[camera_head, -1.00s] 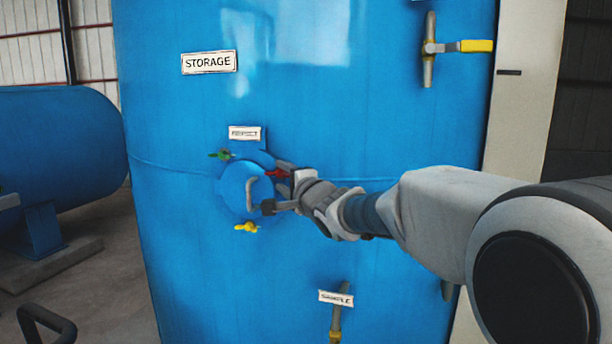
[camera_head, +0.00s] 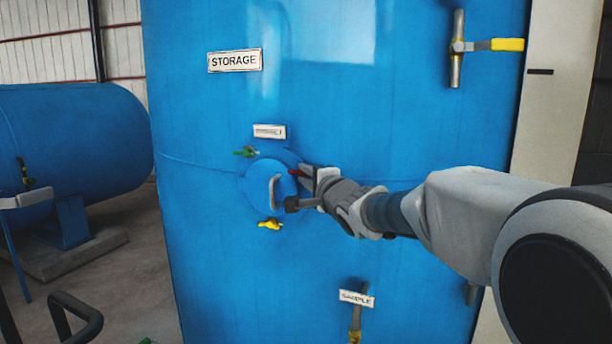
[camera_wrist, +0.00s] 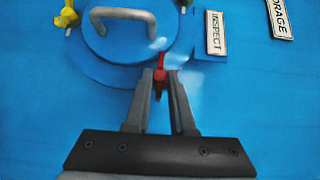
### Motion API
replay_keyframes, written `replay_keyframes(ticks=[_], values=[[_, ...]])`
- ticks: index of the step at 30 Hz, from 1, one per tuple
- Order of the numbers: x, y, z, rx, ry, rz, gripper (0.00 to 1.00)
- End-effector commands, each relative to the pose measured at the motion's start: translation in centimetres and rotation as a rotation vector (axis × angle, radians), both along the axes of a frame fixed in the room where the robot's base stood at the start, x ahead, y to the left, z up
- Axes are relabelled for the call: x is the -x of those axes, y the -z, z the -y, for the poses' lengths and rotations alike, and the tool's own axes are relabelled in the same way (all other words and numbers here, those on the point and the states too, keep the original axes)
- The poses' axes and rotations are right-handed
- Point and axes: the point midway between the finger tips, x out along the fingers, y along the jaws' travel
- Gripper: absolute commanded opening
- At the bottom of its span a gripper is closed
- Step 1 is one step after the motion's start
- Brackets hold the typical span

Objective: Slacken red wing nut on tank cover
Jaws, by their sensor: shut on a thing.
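The red wing nut (camera_wrist: 160,76) sits at the edge of the round blue tank cover (camera_wrist: 102,35), and in the head view only a bit of it (camera_head: 296,172) shows beside my gripper. My gripper (camera_wrist: 161,82) is shut on the wing nut, with one finger on each side of it. In the head view my gripper (camera_head: 300,188) reaches the cover from the right. The cover (camera_head: 262,196) has a grey handle (camera_head: 274,191). A green wing nut (camera_head: 246,152) is at its upper left and a yellow wing nut (camera_head: 270,223) below.
The cover is on a large blue tank (camera_head: 210,250) with a STORAGE plate (camera_head: 235,60). A yellow-handled valve (camera_head: 490,45) is at upper right, and a SAMPLE valve (camera_head: 355,322) is below. Another blue tank (camera_head: 70,135) lies at left.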

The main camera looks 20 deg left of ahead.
Motion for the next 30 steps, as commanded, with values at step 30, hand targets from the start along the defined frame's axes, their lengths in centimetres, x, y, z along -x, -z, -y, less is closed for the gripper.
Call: replay_keyframes(ticks=[30], values=[[-0.02,-0.44,-0.04,0.271,0.0,-0.021,0.0]])
